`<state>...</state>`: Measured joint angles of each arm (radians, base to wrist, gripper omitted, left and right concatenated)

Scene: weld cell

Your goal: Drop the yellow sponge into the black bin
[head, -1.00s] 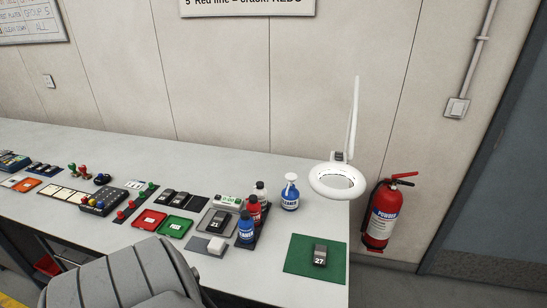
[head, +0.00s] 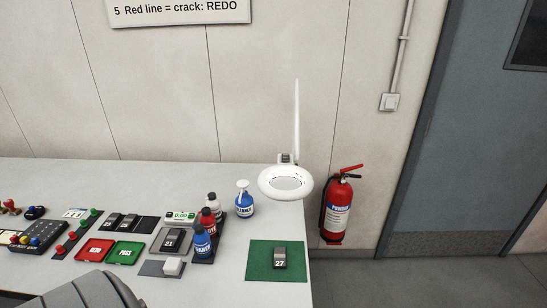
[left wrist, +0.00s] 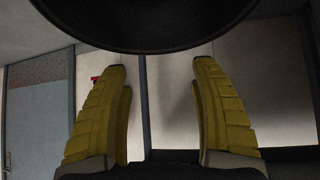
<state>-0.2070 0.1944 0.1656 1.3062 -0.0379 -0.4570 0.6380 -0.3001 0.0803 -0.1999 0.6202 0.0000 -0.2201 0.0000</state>
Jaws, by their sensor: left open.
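I see no yellow sponge and no black bin in either view. My left gripper (left wrist: 160,65) shows in the left wrist view, its two yellow ribbed fingers wide apart with nothing between them. Behind them are pale wall panels and a grey door. Neither gripper shows in the head view.
The white bench (head: 210,290) holds a red tray (head: 95,250), a green tray (head: 125,253), several bottles and a green mat (head: 260,275) with a dark block marked 27. A magnifier lamp (head: 286,182) stands at its back right. A fire extinguisher (head: 337,212) hangs beyond.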

